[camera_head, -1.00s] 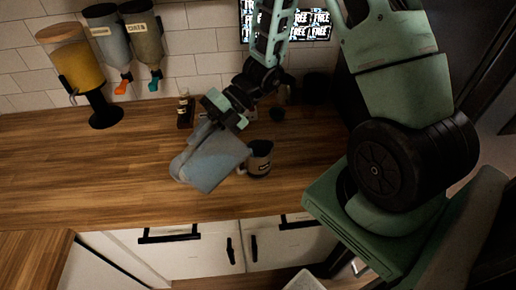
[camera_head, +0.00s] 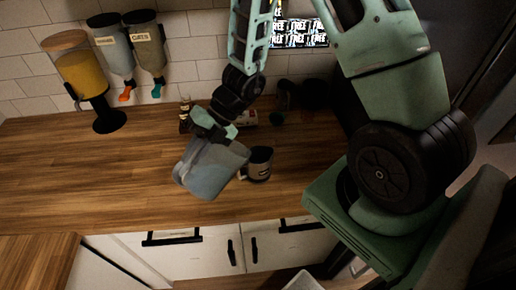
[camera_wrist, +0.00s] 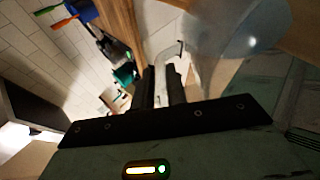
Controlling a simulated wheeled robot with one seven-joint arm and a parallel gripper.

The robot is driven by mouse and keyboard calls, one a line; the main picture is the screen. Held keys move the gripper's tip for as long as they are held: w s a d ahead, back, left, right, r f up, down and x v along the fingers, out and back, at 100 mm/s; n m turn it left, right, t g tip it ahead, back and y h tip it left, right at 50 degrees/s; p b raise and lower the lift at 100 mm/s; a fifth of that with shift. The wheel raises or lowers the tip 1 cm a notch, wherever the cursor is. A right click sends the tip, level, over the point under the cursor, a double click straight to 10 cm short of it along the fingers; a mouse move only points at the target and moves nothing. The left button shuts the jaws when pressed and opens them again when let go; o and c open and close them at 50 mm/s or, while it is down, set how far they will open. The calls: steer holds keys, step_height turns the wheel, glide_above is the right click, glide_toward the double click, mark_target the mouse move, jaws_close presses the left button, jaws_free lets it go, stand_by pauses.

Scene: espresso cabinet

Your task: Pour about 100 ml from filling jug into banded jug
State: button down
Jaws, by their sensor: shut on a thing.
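The filling jug (camera_head: 207,172) is a translucent bluish-grey jug. It is held tilted above the counter, left of the small banded jug. My gripper (camera_head: 216,126) is shut on it at its upper side. In the wrist view my fingers (camera_wrist: 164,86) are close together and the jug's clear wall (camera_wrist: 240,45) fills the upper right. The banded jug (camera_head: 259,164) is dark with a pale label and stands upright on the counter, just right of the filling jug. The liquid levels in both jugs cannot be made out, and no stream is visible.
The wooden counter (camera_head: 90,170) is clear to the left. Dispensers (camera_head: 80,68) stand or hang at the back left. A small bottle (camera_head: 185,115) and dark items (camera_head: 300,95) are behind my gripper. White drawers (camera_head: 185,252) lie below the counter's front edge.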

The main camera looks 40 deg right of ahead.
mark_target(182, 169)
steer(key=shift+a+f+h+p, duration=0.2)
steer(key=shift+a+h+p, duration=0.15)
steer(key=shift+a+h, duration=0.7)
steer(key=shift+f, duration=0.2)
steer(key=shift+a+f+h+p, duration=0.2)
steer(key=shift+a+h+p, duration=0.5)
steer(key=shift+a, duration=0.3)
steer(key=a+f+h+p, duration=0.1)
steer(key=a+f+h, duration=0.1)
steer(key=shift+w+a+f+h+p, duration=0.2)
steer(key=shift+a+h+p, duration=0.05)
steer(key=shift+a+p, duration=0.15)
